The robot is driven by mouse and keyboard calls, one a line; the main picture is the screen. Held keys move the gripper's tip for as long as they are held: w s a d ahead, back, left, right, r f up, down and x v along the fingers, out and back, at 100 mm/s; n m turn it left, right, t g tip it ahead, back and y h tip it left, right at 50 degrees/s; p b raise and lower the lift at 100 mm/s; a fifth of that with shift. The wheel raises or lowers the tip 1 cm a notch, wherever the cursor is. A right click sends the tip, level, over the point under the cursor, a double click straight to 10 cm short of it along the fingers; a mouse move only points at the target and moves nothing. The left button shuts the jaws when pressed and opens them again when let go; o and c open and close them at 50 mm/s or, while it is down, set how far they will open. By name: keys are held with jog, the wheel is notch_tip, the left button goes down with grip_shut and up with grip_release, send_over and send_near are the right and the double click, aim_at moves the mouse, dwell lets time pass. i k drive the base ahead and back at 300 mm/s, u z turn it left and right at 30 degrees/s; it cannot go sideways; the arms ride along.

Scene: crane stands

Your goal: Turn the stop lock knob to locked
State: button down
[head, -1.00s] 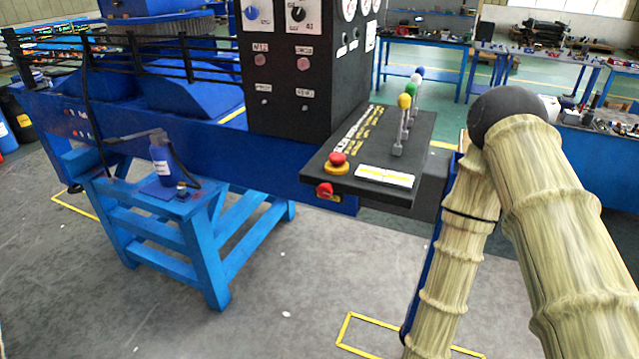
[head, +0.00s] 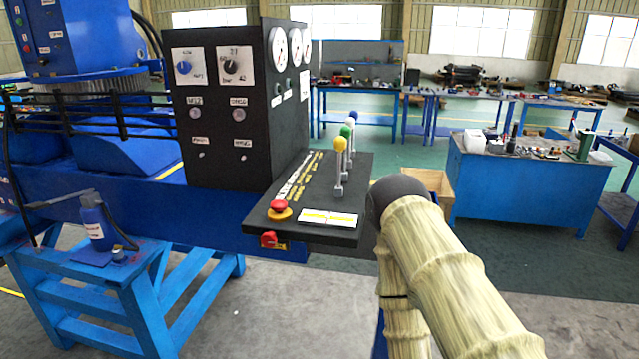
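The black control console (head: 350,175) juts from the blue machine. A red knob (head: 267,239) sits on its front edge beside a small yellow plate. It looks like the stop lock knob, but its marks are too small to read, so I cannot tell its setting. Above it, on the console top, is a red mushroom button (head: 279,206) on a yellow base. My sleeved arm rises at the right of the console, with its dark rounded joint near the console's right end. My gripper is outside the picture.
Levers with yellow (head: 340,144), green, white and blue balls stand on the console. The upright black panel (head: 225,150) carries a blue knob (head: 183,67), a black knob (head: 231,66) and gauges. A blue stand (head: 150,300) is at lower left. A blue workbench (head: 500,190) stands at right.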

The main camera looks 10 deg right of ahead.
aim_at(269, 240)
jog(key=z, duration=0.55)
jog(key=k, duration=0.85)
jog(key=u, duration=0.4)
